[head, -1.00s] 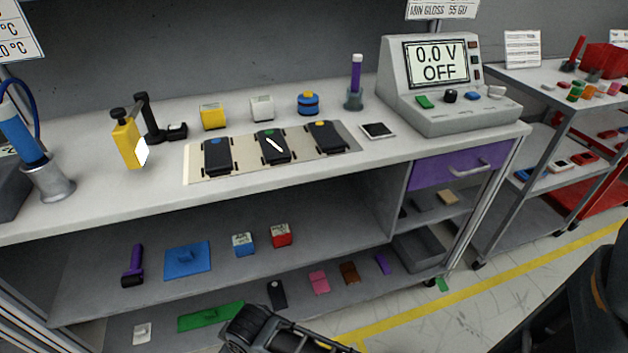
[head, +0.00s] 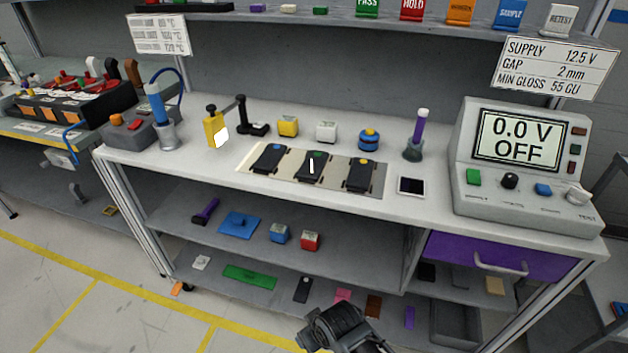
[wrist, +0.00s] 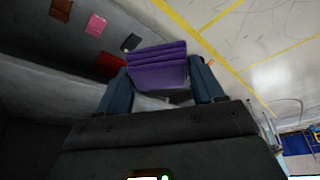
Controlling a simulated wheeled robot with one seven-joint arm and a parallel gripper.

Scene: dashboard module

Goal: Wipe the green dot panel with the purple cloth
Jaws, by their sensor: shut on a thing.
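The green dot panel (head: 311,167) is the middle of three dark panels on a beige strip on the bench top. It has a green dot near its far end and a white streak across its face. In the wrist view, my gripper (wrist: 160,70) is shut on the purple cloth (wrist: 157,66), a folded, layered piece held between both fingers. In the head view only part of my arm shows at the bottom edge; the gripper and held cloth cannot be made out there. The held cloth is away from the panel.
A blue dot panel (head: 270,159) and an orange-yellow dot panel (head: 361,175) flank the middle one. A yellow gauge (head: 215,128), small blocks, a purple-topped tube (head: 418,135) and a tester (head: 520,165) stand around the strip. Lower shelves hold tools and another purple piece (head: 410,317).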

